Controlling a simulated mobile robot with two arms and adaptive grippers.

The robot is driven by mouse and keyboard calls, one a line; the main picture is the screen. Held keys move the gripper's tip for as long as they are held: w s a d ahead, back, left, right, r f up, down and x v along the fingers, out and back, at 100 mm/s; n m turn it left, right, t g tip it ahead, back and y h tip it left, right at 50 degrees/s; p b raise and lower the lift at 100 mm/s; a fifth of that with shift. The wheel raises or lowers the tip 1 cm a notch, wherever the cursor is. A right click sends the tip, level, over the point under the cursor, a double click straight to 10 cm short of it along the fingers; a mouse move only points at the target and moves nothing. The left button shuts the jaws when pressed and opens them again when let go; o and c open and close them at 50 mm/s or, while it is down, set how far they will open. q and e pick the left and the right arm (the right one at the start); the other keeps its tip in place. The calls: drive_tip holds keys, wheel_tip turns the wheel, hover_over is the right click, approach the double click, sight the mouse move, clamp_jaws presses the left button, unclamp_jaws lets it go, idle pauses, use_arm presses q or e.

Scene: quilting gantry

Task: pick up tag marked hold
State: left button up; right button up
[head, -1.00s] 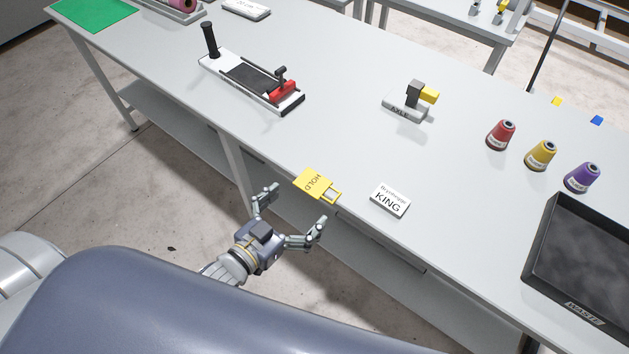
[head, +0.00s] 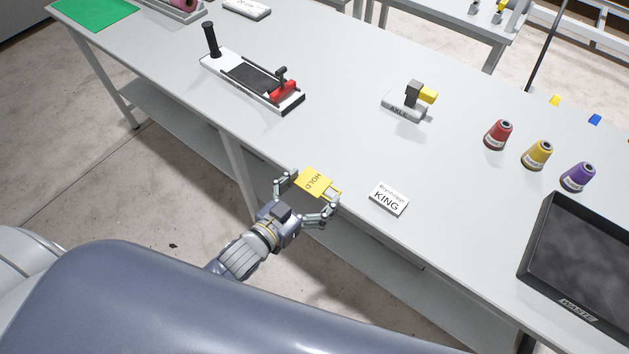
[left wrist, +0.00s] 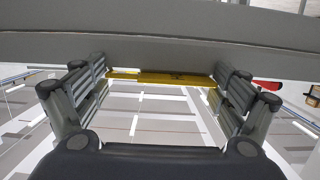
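The yellow tag marked HOLD (head: 312,181) lies flat at the front edge of the table, with a slotted end toward the right. My left gripper (head: 314,186) is at the table edge, with one finger at each end of the tag. In the left wrist view, the tag (left wrist: 160,77) shows edge-on as a thin yellow strip spanning the gap between the fingers of my left gripper (left wrist: 161,76). The fingers are very near or touching its ends; whether they grip it is unclear. The tag is not visibly raised. My right gripper is not in view.
The surface behind the tag is clear.

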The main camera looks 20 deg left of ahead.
use_arm(q)
drive_tip(key=shift+c, duration=0.2)
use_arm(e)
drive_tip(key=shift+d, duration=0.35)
